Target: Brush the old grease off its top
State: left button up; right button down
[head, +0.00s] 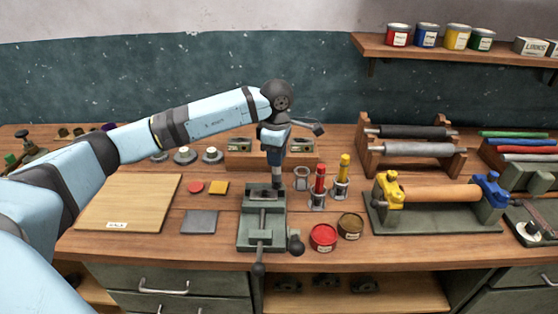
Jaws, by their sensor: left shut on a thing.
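My left gripper (277,176) points straight down over the green-grey vise (262,224) on the workbench. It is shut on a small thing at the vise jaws. The fingers and the small scale hide what that thing is, and I cannot tell whether it touches the vise. No grease can be made out at this size. A red-handled tool (320,178) and a yellow-handled tool (343,170) stand upright in metal holders right of the vise. I cannot tell whether either is a brush. My right gripper is not in view.
An open red tin (323,237) and a brown tin (350,226) stand close right of the vise. A roller press (435,208) is further right, a roller rack (412,150) behind it. A wooden board (129,203) and grey plate (199,222) lie left.

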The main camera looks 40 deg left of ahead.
pick_arm(q)
jog(key=shift+s+a+r+p, duration=0.15)
jog(key=shift+r+p, duration=0.2)
jog(key=shift+r, duration=0.6)
jog(key=shift+r+p, duration=0.35)
jog(key=shift+r, duration=0.4)
jog(key=shift+r+p, duration=0.4)
jog(key=shift+r, duration=0.6)
